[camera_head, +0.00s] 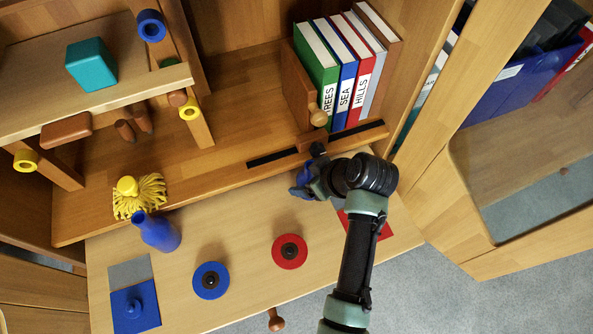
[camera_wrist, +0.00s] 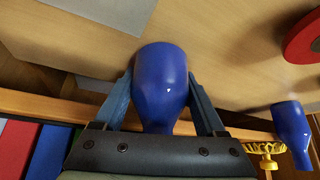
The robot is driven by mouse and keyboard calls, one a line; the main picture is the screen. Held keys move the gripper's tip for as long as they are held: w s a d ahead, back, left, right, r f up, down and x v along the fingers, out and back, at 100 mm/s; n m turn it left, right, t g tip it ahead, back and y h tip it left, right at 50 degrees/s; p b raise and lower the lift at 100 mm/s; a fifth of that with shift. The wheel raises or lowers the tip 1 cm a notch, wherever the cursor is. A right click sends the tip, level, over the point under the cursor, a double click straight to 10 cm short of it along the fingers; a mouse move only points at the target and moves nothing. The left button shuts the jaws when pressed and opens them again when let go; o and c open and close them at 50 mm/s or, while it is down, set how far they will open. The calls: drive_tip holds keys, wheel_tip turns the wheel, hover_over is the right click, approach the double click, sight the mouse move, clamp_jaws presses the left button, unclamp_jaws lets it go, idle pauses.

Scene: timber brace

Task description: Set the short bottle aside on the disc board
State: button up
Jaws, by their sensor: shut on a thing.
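The short blue bottle (camera_wrist: 160,85) is between the two fingers of my gripper (camera_wrist: 163,100) in the wrist view, its wide end pointing away from the palm. In the head view my gripper (camera_head: 304,184) is over the back right part of the light wooden disc board (camera_head: 230,235), with a little of the blue bottle showing. My arm covers much of it there. I cannot tell whether the bottle touches the board. A red disc (camera_head: 290,251) and a blue disc (camera_head: 211,280), each with a dark knob, are on the board.
A taller blue bottle (camera_head: 157,231) stands at the board's left, beside a yellow-fringed thing (camera_head: 138,195). Books (camera_head: 340,75) stand behind my gripper. The board's middle is clear.

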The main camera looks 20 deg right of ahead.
drive_tip(key=shift+s+a+r, duration=0.1)
drive_tip(key=shift+r, duration=0.05)
drive_tip(key=shift+f, duration=0.2)
drive_tip(key=o, duration=1.5)
drive_tip(key=shift+r, duration=0.2)
drive_tip(key=p+v, duration=0.4)
drive_tip(key=v, duration=0.8)
drive_tip(key=shift+s+f, duration=0.1)
